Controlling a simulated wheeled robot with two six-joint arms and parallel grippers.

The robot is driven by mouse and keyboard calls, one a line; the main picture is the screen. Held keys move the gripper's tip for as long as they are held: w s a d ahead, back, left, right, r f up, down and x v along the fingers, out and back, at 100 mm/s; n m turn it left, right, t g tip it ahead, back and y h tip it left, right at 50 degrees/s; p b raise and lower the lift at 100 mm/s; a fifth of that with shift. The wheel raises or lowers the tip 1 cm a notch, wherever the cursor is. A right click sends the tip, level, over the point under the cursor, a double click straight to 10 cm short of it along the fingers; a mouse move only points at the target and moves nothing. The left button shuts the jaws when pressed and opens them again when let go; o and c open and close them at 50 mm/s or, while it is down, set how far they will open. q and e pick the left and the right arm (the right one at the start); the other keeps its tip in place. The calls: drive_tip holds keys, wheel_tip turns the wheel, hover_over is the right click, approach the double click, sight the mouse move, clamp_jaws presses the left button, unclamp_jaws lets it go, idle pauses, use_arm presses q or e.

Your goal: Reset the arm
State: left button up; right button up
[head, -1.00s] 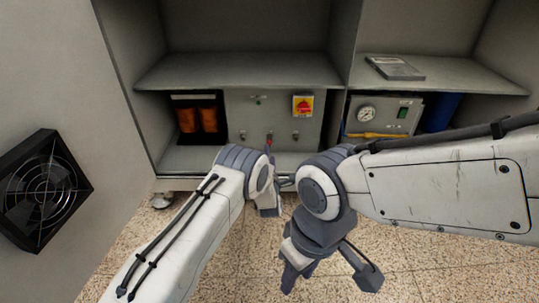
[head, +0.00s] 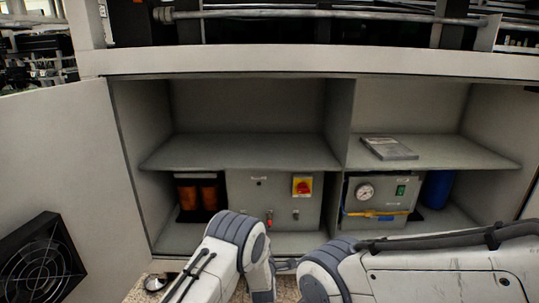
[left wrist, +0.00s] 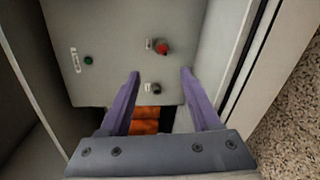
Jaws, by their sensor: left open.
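The grey control box (head: 240,200) stands in the lower left bay of the open cabinet. It bears a red and yellow rotary switch (head: 303,187) and small controls along its lower front, one with a red tip (head: 269,223). My left gripper (left wrist: 159,72) is open and empty, its two fingers pointing at the box's face in the left wrist view. That view shows a red button (left wrist: 162,48), a black knob (left wrist: 156,88) and a green button (left wrist: 88,60). In the head view my left arm partly covers the box's lower front. My right gripper is out of frame.
Orange coils (head: 197,195) sit left of the box. In the right bay stand a gauge box (head: 375,195) and a blue cylinder (head: 437,190). A grey flat thing (head: 388,148) lies on the right shelf. An open door with a fan (head: 42,262) is at left. The left shelf is bare.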

use_arm(q)
drive_tip(key=s+a+r+m+g, duration=0.7)
drive_tip(key=s+a+r+m, duration=0.2)
drive_tip(key=s+a+m, duration=0.15)
drive_tip(key=s+a+r+m+g, duration=0.1)
drive_tip(key=s+a+m+g, duration=0.15)
drive_tip(key=s, duration=0.55)
drive_tip(key=s+a+r+m+g, duration=0.15)
drive_tip(key=s+m, duration=0.25)
drive_tip(key=s, duration=0.4)
drive_tip(key=s+a+r+m+g, duration=0.1)
drive_tip(key=s+a+m+g, duration=0.2)
drive_tip(key=s, duration=0.5)
drive_tip(key=s+d+r+m+g+p, duration=0.1)
drive_tip(key=s+d+r+m+p, duration=0.1)
drive_tip(key=s+d+r+p, duration=0.5)
drive_tip(key=s+d+r+m+g+p, duration=0.1)
drive_tip(key=s+d+r+m+p, duration=0.15)
drive_tip(key=r+p, duration=0.45)
drive_tip(key=s+d+r+m+p, duration=0.3)
drive_tip(key=s+d+r+p, duration=0.15)
drive_tip(key=r, duration=0.55)
wheel_tip(320, 180, up, 36)
drive_tip(key=p, duration=3.5)
drive_tip(key=shift+f+h, duration=0.25)
drive_tip(key=shift+h, duration=0.15)
drive_tip(key=shift+n, duration=0.25)
drive_tip(key=shift+w, duration=0.1)
